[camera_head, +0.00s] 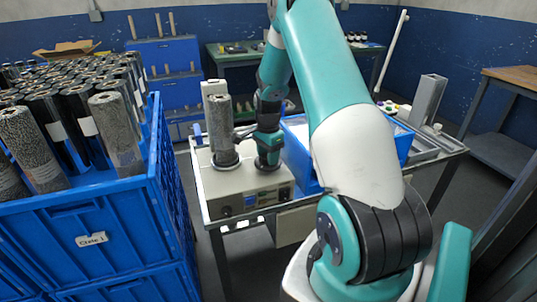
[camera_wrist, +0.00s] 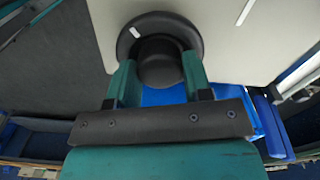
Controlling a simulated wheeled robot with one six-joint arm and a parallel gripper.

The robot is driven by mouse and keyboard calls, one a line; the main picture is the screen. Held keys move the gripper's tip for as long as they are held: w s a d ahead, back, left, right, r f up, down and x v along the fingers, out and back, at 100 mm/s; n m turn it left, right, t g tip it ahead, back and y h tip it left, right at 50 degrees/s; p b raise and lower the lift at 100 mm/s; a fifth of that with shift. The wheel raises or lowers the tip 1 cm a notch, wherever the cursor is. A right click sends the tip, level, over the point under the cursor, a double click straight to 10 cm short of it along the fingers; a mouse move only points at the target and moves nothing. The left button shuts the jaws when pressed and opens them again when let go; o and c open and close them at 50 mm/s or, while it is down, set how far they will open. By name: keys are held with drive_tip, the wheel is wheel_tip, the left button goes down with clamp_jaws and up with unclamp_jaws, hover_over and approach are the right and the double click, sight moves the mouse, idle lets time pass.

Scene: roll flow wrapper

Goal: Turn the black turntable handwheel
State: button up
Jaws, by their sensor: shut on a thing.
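The black handwheel (camera_wrist: 188,30) is a round disc with a raised hub and a small white mark near its upper left rim in the wrist view. My gripper (camera_wrist: 160,68) has its two green fingers closed on either side of the hub. In the head view my gripper (camera_head: 268,147) points down over the handwheel (camera_head: 268,168), which sits on the right of the beige machine top and is mostly hidden. To its left, a dark speckled roll (camera_head: 222,130) stands upright on a black round turntable (camera_head: 226,163).
The beige machine (camera_head: 240,188) sits on a metal-framed table. A blue crate (camera_head: 100,225) full of rolls stands at the left. A blue bin (camera_head: 300,135) lies behind my arm, with a grey upright channel (camera_head: 428,98) further right. A pale post (camera_head: 213,90) stands behind the roll.

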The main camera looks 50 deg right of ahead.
drive_tip(key=shift+n, duration=0.4)
drive_tip(key=n+p, duration=0.1)
drive_tip(key=n, duration=0.3)
drive_tip(key=shift+s, duration=0.1)
drive_tip(key=n, duration=0.5)
drive_tip(key=shift+p, duration=0.35)
drive_tip(key=n, duration=0.5)
drive_tip(key=shift+n+p, duration=0.35)
drive_tip(key=shift+n, duration=2.15)
drive_tip(key=shift+f, duration=0.1)
drive_tip(key=o, duration=0.9)
